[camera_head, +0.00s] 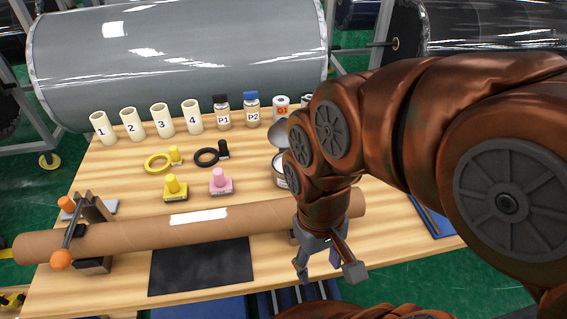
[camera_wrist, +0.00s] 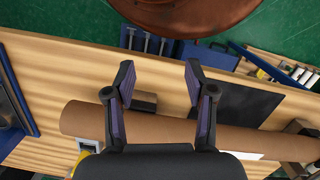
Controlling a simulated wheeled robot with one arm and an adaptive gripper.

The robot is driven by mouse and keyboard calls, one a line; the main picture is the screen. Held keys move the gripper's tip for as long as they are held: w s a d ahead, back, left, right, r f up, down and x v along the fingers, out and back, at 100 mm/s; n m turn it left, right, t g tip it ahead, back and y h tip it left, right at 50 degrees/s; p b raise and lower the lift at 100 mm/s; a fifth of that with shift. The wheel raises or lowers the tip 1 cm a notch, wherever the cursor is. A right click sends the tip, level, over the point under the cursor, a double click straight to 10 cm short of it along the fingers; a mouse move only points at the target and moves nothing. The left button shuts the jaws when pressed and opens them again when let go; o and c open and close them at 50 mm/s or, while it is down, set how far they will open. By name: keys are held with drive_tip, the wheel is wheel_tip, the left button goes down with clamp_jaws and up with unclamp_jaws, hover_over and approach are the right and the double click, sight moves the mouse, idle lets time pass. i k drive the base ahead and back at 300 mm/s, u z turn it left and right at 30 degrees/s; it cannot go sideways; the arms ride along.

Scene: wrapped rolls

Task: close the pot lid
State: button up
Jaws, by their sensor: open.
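A small metal pot (camera_head: 279,172) stands on the table just left of my arm in the head view. Its grey lid (camera_head: 279,134) is raised and tilted up at the pot's back, so the pot is open. My arm hides the right part of both. My gripper (camera_head: 327,268) is open and empty, pointing down near the table's front edge, in front of the pot and by the cardboard tube. In the wrist view the gripper's two fingers (camera_wrist: 158,75) are spread apart above the tube and table. I cannot make out the pot or lid in the wrist view.
A long cardboard tube (camera_head: 140,237) lies across the table's front, over a black mat (camera_head: 200,266). Pink (camera_head: 220,181) and yellow (camera_head: 175,187) stamp-like blocks stand left of the pot. Numbered cream cylinders (camera_head: 162,120) and labelled jars (camera_head: 252,109) line the back, before a large wrapped roll (camera_head: 180,60).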

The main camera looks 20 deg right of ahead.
sight(278, 133)
drive_tip(key=z, duration=0.55)
drive_tip(key=k, duration=1.25)
drive_tip(key=u, duration=0.25)
drive_tip(key=i, duration=0.6)
drive_tip(key=u, duration=0.85)
drive_tip(key=i, duration=0.8)
drive_tip(key=z, duration=0.05)
